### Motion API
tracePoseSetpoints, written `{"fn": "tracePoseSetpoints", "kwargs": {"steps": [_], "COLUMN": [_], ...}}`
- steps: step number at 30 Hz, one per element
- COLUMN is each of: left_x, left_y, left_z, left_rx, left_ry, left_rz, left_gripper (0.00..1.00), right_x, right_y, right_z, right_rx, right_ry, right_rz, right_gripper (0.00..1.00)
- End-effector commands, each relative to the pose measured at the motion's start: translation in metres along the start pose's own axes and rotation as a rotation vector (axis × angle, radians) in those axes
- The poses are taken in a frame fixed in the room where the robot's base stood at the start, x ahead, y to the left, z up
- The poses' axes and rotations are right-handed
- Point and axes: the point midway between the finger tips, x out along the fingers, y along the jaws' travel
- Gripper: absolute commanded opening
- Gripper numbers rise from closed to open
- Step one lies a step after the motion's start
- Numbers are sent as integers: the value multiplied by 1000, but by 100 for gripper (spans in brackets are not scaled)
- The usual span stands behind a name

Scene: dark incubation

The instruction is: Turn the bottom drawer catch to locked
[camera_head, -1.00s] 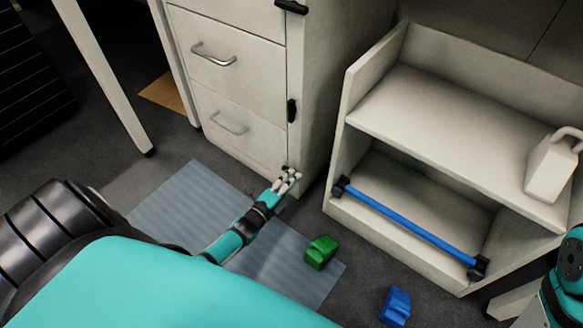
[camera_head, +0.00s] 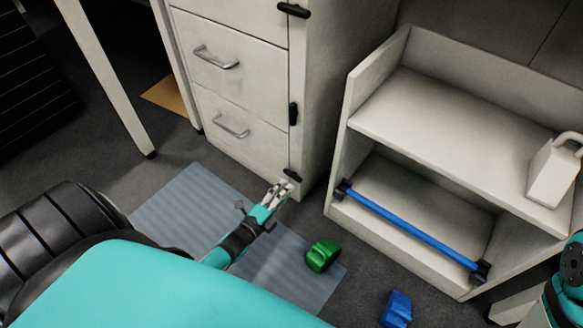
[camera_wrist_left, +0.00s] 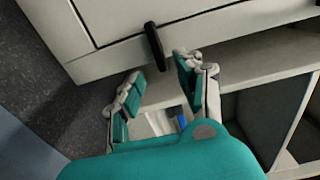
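The bottom drawer catch (camera_head: 292,175) is a small black bar at the lower right edge of the white drawer cabinet (camera_head: 245,100). It lies crosswise like the top catch (camera_head: 294,10), while the middle catch (camera_head: 293,114) stands upright. The bottom drawer (camera_head: 240,132) looks closed. My left gripper (camera_head: 280,188) is just below and in front of the bottom catch. In the left wrist view its fingers (camera_wrist_left: 160,82) are spread and empty, with the black catch (camera_wrist_left: 155,46) just beyond the tips; I cannot tell whether they touch. My right gripper is out of view.
A white shelf unit (camera_head: 440,125) stands close to the cabinet's right, holding a white jug (camera_head: 553,172) and a blue bar (camera_head: 410,232). A green object (camera_head: 321,256) lies on the grey-blue mat (camera_head: 180,205). A blue object (camera_head: 397,309) lies on the floor.

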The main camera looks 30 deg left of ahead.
Motion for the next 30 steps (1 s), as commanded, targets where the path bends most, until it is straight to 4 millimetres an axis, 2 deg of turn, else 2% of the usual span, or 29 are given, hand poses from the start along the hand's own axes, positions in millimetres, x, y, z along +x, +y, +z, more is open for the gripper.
{"fn": "tracePoseSetpoints", "kwargs": {"steps": [1, 6, 12, 30], "left_x": [-13, -47, -69, -74], "left_y": [1, 1, 0, 0], "left_z": [-1, -1, -1, -1], "left_rx": [-1, 0, 1, 1], "left_ry": [0, 1, 1, 1], "left_rz": [4, 3, 0, 1], "left_gripper": [37, 37, 37, 37], "right_x": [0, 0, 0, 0], "right_y": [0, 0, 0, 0], "right_z": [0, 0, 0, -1], "right_rx": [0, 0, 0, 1], "right_ry": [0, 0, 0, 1], "right_rz": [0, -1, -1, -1], "right_gripper": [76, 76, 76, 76]}}
